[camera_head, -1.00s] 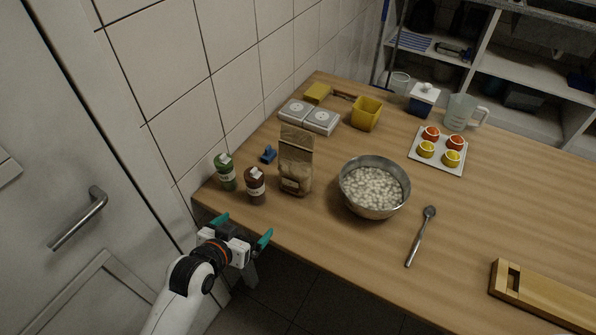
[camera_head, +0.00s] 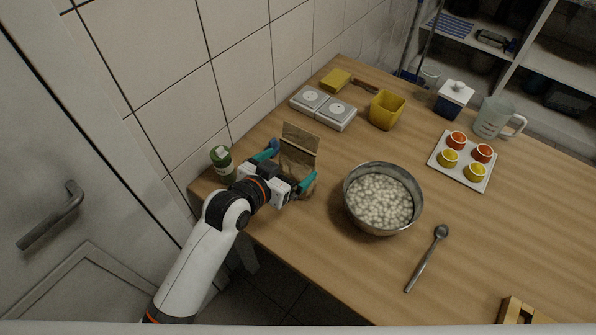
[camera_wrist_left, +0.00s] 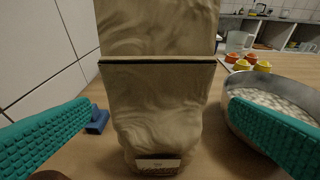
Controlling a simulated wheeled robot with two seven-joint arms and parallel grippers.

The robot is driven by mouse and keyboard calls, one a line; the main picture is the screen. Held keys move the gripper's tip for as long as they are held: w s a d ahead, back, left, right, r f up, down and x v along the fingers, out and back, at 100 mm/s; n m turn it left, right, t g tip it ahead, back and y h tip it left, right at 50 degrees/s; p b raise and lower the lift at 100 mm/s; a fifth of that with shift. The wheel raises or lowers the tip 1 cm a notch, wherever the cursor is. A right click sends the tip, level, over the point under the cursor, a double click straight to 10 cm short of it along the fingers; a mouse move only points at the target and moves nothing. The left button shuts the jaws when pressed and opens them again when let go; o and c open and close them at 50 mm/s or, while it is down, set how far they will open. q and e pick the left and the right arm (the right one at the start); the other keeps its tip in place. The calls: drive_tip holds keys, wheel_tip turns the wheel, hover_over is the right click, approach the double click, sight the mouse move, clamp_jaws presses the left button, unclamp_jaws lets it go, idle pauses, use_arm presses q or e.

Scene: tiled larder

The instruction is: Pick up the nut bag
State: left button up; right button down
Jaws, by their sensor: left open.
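The nut bag (camera_head: 300,150), a brown paper bag with a folded top, stands upright on the wooden table. It fills the middle of the left wrist view (camera_wrist_left: 158,95), with a small label near its base. My left gripper (camera_head: 291,164) is open, with its teal fingers on either side of the bag. In the left wrist view a gap shows between each finger and the bag. The bag's lower part is hidden behind the gripper in the head view. My right gripper is not in view.
A green bottle (camera_head: 222,163) stands close to my left wrist. A metal bowl of pale pieces (camera_head: 418,205) is right of the bag. A small blue object (camera_wrist_left: 98,119) lies left of it. White boxes (camera_head: 337,114) and a yellow container (camera_head: 387,110) stand behind.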

sight(296, 160)
use_arm(q)
drive_tip(key=x, duration=0.7)
drive_tip(key=shift+w+f+p, duration=0.15)
drive_tip(key=shift+p, duration=0.2)
drive_tip(key=shift+a, duration=0.1)
drive_tip(key=c, duration=1.1)
